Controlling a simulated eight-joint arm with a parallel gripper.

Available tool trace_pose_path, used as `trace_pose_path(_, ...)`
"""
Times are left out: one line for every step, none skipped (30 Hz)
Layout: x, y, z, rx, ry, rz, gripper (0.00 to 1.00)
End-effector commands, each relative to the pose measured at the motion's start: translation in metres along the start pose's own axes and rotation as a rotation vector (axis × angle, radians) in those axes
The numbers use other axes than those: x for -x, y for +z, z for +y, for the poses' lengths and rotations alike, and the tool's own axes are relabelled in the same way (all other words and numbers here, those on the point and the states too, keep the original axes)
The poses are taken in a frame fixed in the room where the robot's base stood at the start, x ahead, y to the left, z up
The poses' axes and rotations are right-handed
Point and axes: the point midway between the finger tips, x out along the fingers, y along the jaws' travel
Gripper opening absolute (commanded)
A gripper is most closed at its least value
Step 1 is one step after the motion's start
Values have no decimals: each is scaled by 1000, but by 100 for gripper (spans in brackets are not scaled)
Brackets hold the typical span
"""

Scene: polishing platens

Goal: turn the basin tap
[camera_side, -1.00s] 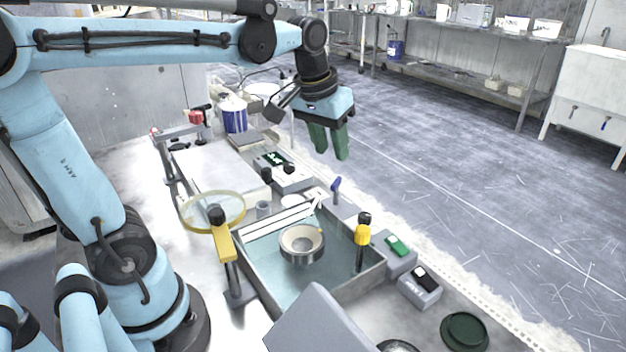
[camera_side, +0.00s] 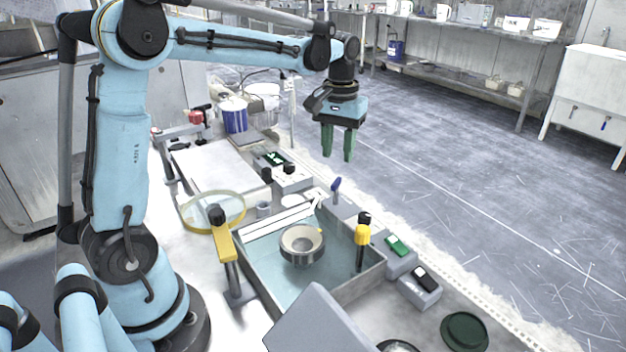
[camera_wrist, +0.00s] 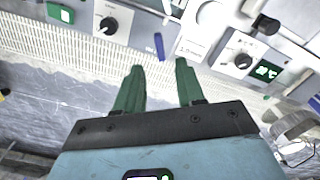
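A small blue lever (camera_side: 336,186), which looks like the tap handle, stands upright on a grey block at the back corner of the water-filled basin (camera_side: 262,277). In the wrist view the blue lever (camera_wrist: 159,46) lies just beyond the fingertips, between the two of them. My gripper (camera_side: 337,158) hangs pointing down with its two green fingers apart and nothing between them. It is above the blue lever and clear of it. The fingers also show in the wrist view (camera_wrist: 158,68).
A metal ring (camera_side: 302,240) sits in the basin. A yellow post with a black knob (camera_side: 362,236) stands at its right, and a yellow arm (camera_side: 224,243) at its left. Grey control boxes (camera_side: 420,290) line the bench edge. A white sink (camera_side: 600,80) is far off.

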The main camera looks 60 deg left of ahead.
Motion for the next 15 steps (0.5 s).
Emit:
trace_pose_path(-10, 0, 0, 0, 0, 0, 38)
trace_pose_path(-15, 0, 0, 0, 0, 0, 38)
trace_pose_path(-21, 0, 0, -1, 0, 1, 38)
trace_pose_path(-26, 0, 0, -1, 0, 1, 38)
trace_pose_path(-31, 0, 0, -1, 0, 1, 38)
trace_pose_path(-37, 0, 0, -1, 0, 1, 38)
trace_pose_path(-41, 0, 0, -1, 0, 1, 38)
trace_pose_path(-45, 0, 0, -1, 0, 1, 38)
trace_pose_path(-50, 0, 0, -1, 0, 1, 38)
trace_pose_path(-53, 0, 0, -1, 0, 1, 38)
trace_pose_path(-56, 0, 0, -1, 0, 1, 38)
trace_pose_path(-59, 0, 0, -1, 0, 1, 38)
trace_pose_path(-61, 0, 0, -1, 0, 1, 38)
trace_pose_path(-63, 0, 0, -1, 0, 1, 38)
trace_pose_path(-65, 0, 0, -1, 0, 1, 38)
